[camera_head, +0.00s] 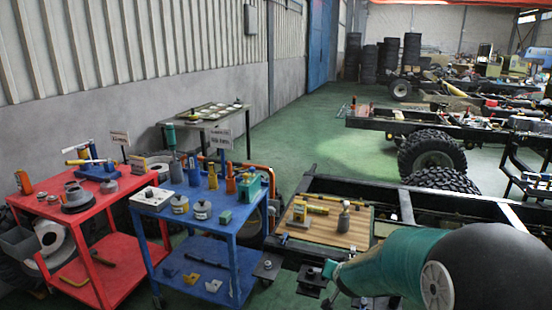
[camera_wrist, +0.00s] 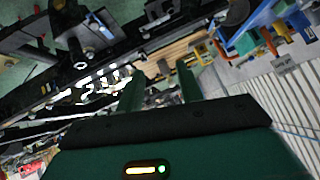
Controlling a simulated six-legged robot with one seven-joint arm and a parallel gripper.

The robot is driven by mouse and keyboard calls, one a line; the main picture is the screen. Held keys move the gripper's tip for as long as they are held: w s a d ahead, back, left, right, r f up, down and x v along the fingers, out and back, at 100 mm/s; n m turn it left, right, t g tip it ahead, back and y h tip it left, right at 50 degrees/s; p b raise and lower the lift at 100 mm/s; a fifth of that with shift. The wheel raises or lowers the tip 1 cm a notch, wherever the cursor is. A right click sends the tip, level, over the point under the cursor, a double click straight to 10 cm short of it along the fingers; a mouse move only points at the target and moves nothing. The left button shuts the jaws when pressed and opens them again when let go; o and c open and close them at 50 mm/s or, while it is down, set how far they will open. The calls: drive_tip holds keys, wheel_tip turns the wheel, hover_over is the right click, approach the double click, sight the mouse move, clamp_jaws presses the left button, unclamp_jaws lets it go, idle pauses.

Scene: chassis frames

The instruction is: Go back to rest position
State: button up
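My gripper shows in the wrist view (camera_wrist: 160,75), with two green fingers standing apart and nothing between them. It is open and empty. Beyond the fingers lie the dark chassis frame and part of a wooden board. In the head view my green and black arm fills the lower right corner, reaching left over the near chassis frame (camera_head: 408,208). The arm's far end is near the front edge of the wooden board (camera_head: 345,232); the fingers are not clear in this view.
The blue trolley (camera_head: 195,222) and red trolley (camera_head: 97,245), both carrying tools and parts, stand at left. Large tyres (camera_head: 432,152) and more chassis are behind. Green floor (camera_head: 325,130) is clear at centre back.

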drive_tip(key=s+a+r+n+g+y, duration=0.1)
drive_tip(key=s+a+r+n+g, duration=0.15)
drive_tip(key=s+r, duration=1.15)
drive_tip(key=s+r+n+g, duration=0.1)
drive_tip(key=s+r+n, duration=0.1)
drive_tip(key=s, duration=1.6)
drive_tip(key=shift+d+r, duration=0.2)
drive_tip(key=shift+r, duration=0.2)
drive_tip(key=shift+g, duration=0.25)
